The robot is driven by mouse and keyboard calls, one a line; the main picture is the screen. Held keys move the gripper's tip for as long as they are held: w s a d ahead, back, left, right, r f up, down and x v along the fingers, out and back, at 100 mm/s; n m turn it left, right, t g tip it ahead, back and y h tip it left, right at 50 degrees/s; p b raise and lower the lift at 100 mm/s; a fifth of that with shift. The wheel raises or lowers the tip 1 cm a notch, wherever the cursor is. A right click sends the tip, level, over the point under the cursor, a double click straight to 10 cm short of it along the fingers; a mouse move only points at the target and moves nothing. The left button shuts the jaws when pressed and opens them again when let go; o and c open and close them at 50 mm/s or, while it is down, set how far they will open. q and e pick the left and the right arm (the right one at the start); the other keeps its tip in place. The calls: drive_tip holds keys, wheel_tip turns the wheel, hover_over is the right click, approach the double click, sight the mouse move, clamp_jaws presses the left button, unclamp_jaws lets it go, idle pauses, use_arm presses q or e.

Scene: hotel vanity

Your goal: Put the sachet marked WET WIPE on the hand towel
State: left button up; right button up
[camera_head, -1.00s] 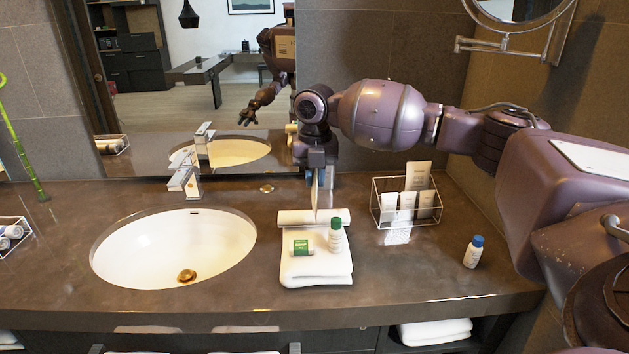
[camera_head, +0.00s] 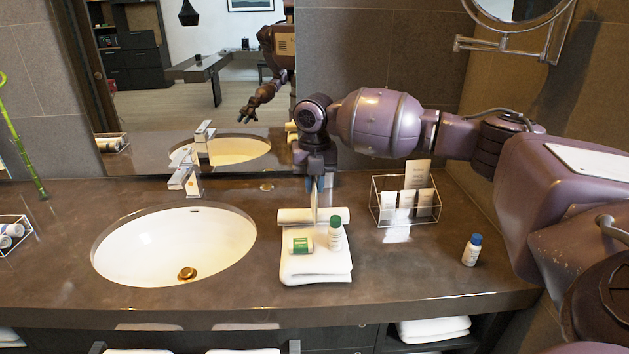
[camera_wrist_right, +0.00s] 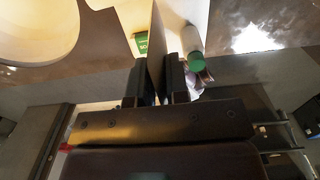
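My right gripper (camera_head: 316,184) is shut on a thin, pale, flat sachet (camera_head: 314,206), held upright and seen edge-on. It hangs at the rolled white towel (camera_head: 295,216) behind the folded white hand towel (camera_head: 316,268); I cannot tell whether it touches the roll. The sachet also shows in the right wrist view (camera_wrist_right: 155,50) between the two fingers; its marking cannot be read. On the hand towel are a small green and white packet (camera_head: 301,245) and a white bottle with a green cap (camera_head: 336,238). My left gripper is not directly in view.
A wire basket (camera_head: 405,222) with white tubes and a card stands right of the towel. A blue-capped bottle (camera_head: 472,250) stands farther right. The sink (camera_head: 150,250) and faucet (camera_head: 184,178) are to the left. The towel's front part is clear.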

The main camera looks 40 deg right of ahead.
drive_tip(key=o, duration=0.5)
drive_tip(key=shift+c, duration=0.2)
drive_tip(key=shift+r, duration=0.1)
drive_tip(key=shift+r, duration=0.25)
wheel_tip(320, 180, up, 11)
drive_tip(key=shift+r, duration=0.75)
